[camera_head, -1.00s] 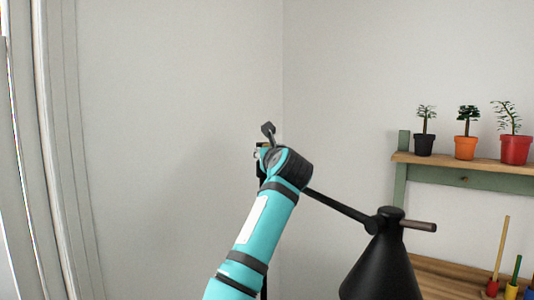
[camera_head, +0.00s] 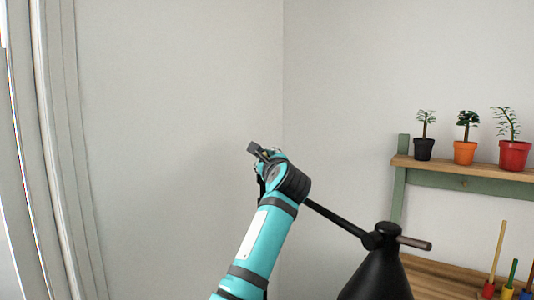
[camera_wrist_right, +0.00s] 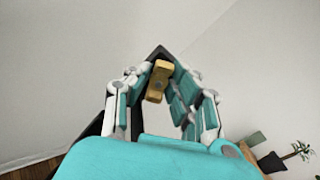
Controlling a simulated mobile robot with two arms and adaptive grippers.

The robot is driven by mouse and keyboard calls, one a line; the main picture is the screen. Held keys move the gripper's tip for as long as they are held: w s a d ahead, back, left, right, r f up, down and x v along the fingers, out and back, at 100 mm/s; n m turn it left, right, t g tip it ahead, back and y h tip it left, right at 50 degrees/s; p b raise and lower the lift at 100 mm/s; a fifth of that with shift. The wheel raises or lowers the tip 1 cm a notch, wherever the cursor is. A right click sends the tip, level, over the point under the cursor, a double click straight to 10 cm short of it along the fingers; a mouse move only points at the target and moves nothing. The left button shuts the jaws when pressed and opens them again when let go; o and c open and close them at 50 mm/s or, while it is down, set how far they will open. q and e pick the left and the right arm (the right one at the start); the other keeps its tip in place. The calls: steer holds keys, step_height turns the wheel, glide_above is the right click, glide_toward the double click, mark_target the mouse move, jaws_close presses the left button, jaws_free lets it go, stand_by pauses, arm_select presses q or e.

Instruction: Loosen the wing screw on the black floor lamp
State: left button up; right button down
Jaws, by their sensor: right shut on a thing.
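The black floor lamp (camera_head: 378,278) stands at the lower right of the head view, with its cone shade and side handle. Its thin black arm (camera_head: 335,217) slants up left and passes behind my wrist. My right gripper (camera_wrist_right: 161,74) is shut on the brass-coloured wing screw (camera_wrist_right: 157,82) in the right wrist view, with a finger on either side. Dark lamp parts show just behind the screw. In the head view my teal right arm reaches up from the bottom and hides the screw and most of the gripper. My left gripper is not in view.
A green-framed wooden shelf (camera_head: 470,168) at the right holds a black pot (camera_head: 424,149), an orange pot (camera_head: 465,152) and a red pot (camera_head: 513,155) with plants. Coloured pegs (camera_head: 497,262) stand below. Pale wall fills the middle, with white moulding (camera_head: 50,150) at left.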

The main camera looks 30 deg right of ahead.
steer(key=shift+a+f+n+p, duration=0.15)
steer(key=shift+n+p, duration=1.4)
steer(key=shift+n, duration=1.6)
steer(key=shift+d+f+n+p, duration=0.1)
steer(key=shift+n+p, duration=1.45)
steer(key=shift+n, duration=1.6)
steer(key=c, duration=1.2)
jaws_free()
steer(key=shift+w, duration=0.1)
steer(key=v, duration=0.7)
steer(key=shift+s+a, duration=0.15)
steer(key=shift+s, duration=0.15)
